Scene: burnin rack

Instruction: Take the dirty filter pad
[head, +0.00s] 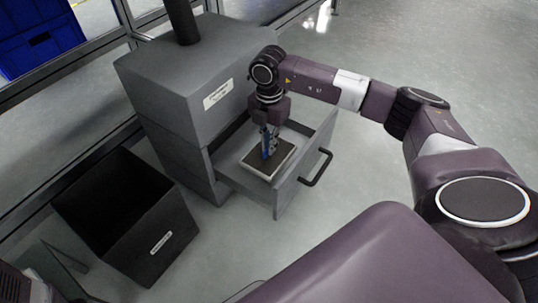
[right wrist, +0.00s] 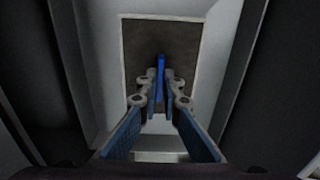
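The dirty filter pad (head: 284,162) is a dark rectangle with a pale rim and lies in the open grey drawer (head: 291,194). In the right wrist view the pad (right wrist: 190,50) fills the middle, and a narrow blue tab (right wrist: 160,64) stands up from it. My right gripper (head: 267,146) reaches down into the drawer over the pad. In the right wrist view its fingers (right wrist: 160,88) have come together on both sides of the tab and look shut on it. The pad looks flat on the drawer floor. My left gripper is not in view.
The drawer belongs to a grey cabinet (head: 185,85) with a label and a dark pipe on top. The drawer front has a dark handle (head: 317,168). A black open bin (head: 168,225) stands on the floor at the left. A blue crate (head: 40,40) is behind the frame.

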